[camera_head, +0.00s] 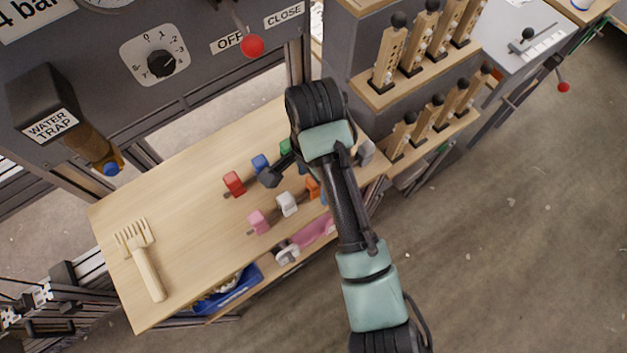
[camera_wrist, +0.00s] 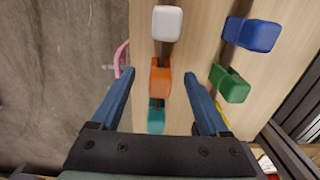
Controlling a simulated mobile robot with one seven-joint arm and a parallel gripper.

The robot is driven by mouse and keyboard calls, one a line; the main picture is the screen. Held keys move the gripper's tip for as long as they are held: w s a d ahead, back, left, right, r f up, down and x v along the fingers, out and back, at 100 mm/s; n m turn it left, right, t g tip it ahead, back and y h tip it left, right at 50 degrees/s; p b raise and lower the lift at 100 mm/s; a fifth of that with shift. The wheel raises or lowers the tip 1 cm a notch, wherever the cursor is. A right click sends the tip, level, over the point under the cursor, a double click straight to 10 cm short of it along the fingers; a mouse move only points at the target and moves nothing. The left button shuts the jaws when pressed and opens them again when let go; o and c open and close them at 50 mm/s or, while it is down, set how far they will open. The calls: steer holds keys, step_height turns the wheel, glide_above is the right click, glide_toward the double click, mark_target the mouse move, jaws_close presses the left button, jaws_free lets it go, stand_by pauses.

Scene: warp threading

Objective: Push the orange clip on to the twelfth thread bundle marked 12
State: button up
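The orange clip (camera_head: 313,186) is on the wooden table, partly hidden by my arm in the head view. In the wrist view the orange clip (camera_wrist: 160,76) lies between my gripper's two blue fingers, with a gap on each side. My gripper (camera_wrist: 159,74) is open and appears to hold nothing; its fingertips are hidden behind my arm in the head view. A teal clip (camera_wrist: 156,115) sits just below the orange clip in the wrist view, and a white clip (camera_wrist: 167,22) just above it. No thread bundle marked 12 can be made out.
Red (camera_head: 234,183), blue (camera_head: 260,164) and pink (camera_head: 257,221) clips stand nearby on the table (camera_head: 190,215). A green clip (camera_wrist: 230,84) is right of my right finger in the wrist view. A wooden comb (camera_head: 143,260) lies at the left. Wooden shelves (camera_head: 420,78) hold several black-knobbed pieces.

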jaws_close()
steer(key=shift+r+p, duration=3.05)
steer(key=shift+p, duration=0.4)
